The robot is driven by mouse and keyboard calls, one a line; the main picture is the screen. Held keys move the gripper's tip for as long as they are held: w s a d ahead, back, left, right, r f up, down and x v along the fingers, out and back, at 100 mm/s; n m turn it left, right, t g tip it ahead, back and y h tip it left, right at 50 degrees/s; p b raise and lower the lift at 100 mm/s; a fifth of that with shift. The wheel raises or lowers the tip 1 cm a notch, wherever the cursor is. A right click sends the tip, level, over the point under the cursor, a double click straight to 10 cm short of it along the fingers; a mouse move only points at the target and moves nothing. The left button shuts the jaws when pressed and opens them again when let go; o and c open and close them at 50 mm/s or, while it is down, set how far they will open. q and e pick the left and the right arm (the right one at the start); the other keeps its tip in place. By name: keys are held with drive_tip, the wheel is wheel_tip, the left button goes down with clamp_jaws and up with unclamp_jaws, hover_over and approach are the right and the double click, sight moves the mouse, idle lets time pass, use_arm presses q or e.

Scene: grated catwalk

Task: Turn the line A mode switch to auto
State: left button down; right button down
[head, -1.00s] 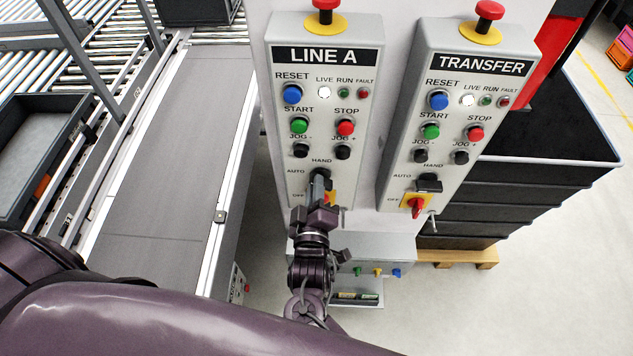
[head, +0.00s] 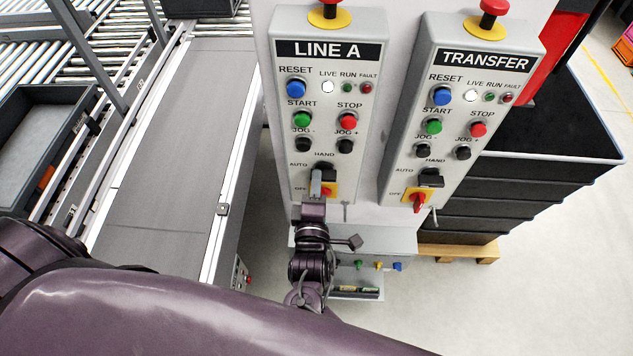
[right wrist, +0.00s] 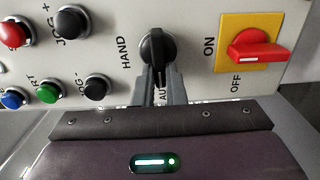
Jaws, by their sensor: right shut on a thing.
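The LINE A panel (head: 326,110) stands in the middle of the head view. Its black mode switch (head: 324,172) is near the bottom, below HAND and right of AUTO, partly hidden by my right gripper (head: 316,187). In the right wrist view the mode switch (right wrist: 158,47) has its narrow handle between the two fingertips of my right gripper (right wrist: 160,80), which is shut on it. The handle appears to run down toward the AUTO lettering, partly covered by the fingers. HAND is left of the knob. My left gripper is not in view.
A red OFF/ON switch on a yellow plate (right wrist: 257,50) is close beside the mode switch. The TRANSFER panel (head: 462,120) with similar controls stands to the right. A conveyor (head: 175,140) runs along the left, and black crates (head: 540,180) are at right.

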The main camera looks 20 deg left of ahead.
idle(0.4)
drive_tip(key=c, duration=1.5)
unclamp_jaws()
drive_tip(key=shift+s, duration=0.1)
drive_tip(key=b+v, duration=0.2)
drive_tip(key=v, duration=0.5)
drive_tip(key=shift+s+d, duration=0.1)
drive_tip(key=shift+s, duration=0.25)
